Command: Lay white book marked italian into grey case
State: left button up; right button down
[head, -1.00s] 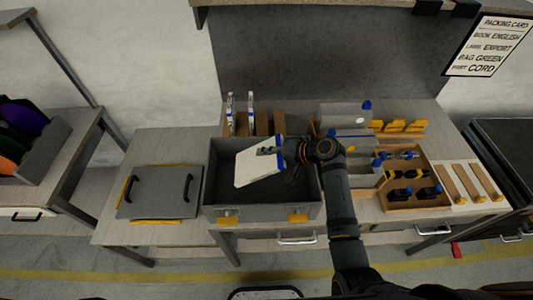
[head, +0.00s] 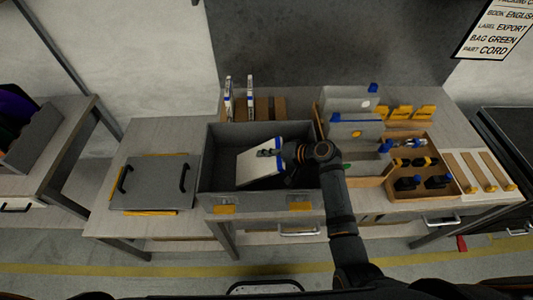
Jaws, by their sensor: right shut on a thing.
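The white book (head: 257,169) has a blue strip along its right edge. It is tilted inside the outline of the open grey case (head: 262,201); I cannot tell whether it touches the floor of the case. Any word on its cover is too small to read. My right gripper (head: 281,152) is shut on the book at its upper right edge and hides part of it. The case stands on the bench with two yellow latches on its front wall. My left gripper is not in view.
A grey lid (head: 155,182) with two black handles lies left of the case. Two upright white books (head: 239,98) stand in a wooden rack behind it. Grey dividers (head: 355,132) and a wooden tray (head: 425,190) of tools are on the right. A packing card (head: 493,30) reads "BOOK ENGLISH".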

jog(key=shift+f, duration=0.5)
jog(key=c, duration=1.2)
grip_release()
jog(key=shift+r, duration=0.1)
notch_tip(320, 180, up, 10)
jog(key=shift+f, duration=0.1)
